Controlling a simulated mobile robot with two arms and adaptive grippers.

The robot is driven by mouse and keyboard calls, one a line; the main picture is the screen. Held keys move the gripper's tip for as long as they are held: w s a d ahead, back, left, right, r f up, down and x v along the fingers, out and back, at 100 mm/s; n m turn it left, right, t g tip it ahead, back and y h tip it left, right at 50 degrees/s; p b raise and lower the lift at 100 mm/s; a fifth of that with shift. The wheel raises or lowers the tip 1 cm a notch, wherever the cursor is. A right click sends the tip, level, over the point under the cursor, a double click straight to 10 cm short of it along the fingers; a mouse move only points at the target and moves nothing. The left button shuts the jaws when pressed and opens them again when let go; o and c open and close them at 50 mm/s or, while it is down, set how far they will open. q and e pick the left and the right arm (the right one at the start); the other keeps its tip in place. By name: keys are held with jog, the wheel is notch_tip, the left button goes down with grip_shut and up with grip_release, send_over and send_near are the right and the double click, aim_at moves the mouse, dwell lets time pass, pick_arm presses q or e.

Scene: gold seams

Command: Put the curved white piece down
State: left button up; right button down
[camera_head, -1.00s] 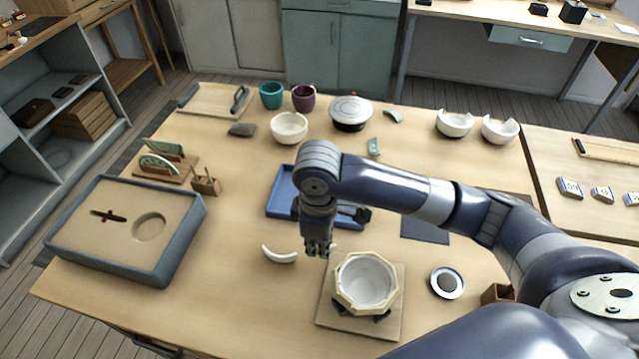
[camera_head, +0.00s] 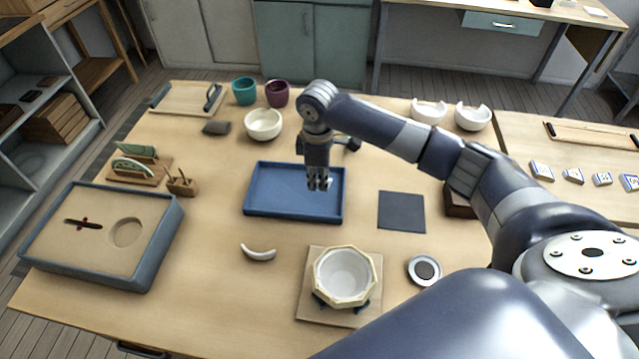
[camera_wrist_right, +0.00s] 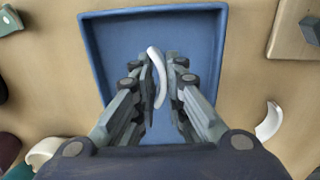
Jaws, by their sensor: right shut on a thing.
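My right gripper (camera_head: 319,184) is shut on a curved white piece (camera_wrist_right: 158,76), a slim arc that stands out between the fingertips in the wrist view. In the head view only a small white bit of it shows at the fingertips. The gripper is over the right part of the blue tray (camera_head: 262,214), whose floor looks empty. I cannot tell whether the piece touches the tray floor. A second curved white piece (camera_head: 258,254) lies on the table in front of the tray; it also shows in the wrist view (camera_wrist_right: 270,121). My left gripper is not in view.
A pale faceted bowl (camera_head: 345,277) stands on a board (camera_head: 311,300) near the front. A small round dish (camera_head: 425,270) and a dark mat (camera_head: 402,212) lie to the right. A sand-filled box (camera_head: 160,240) stands at the left. Cups and broken white bowls stand behind.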

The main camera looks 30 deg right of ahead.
aim_at(320, 194)
jog(key=shift+w+d+f, duration=0.1)
jog(key=shift+w+d, duration=0.2)
jog(key=shift+d, duration=0.05)
jog(key=shift+f+p, duration=0.45)
jog(key=shift+f, duration=1.25)
jog(key=c, duration=1.6)
grip_release()
jog(key=shift+f, duration=0.1)
jog(key=shift+c, duration=0.2)
notch_tip(320, 194, up, 12)
jog(key=b, duration=0.1)
jog(key=shift+s+a, duration=0.15)
jog(key=shift+s, duration=0.05)
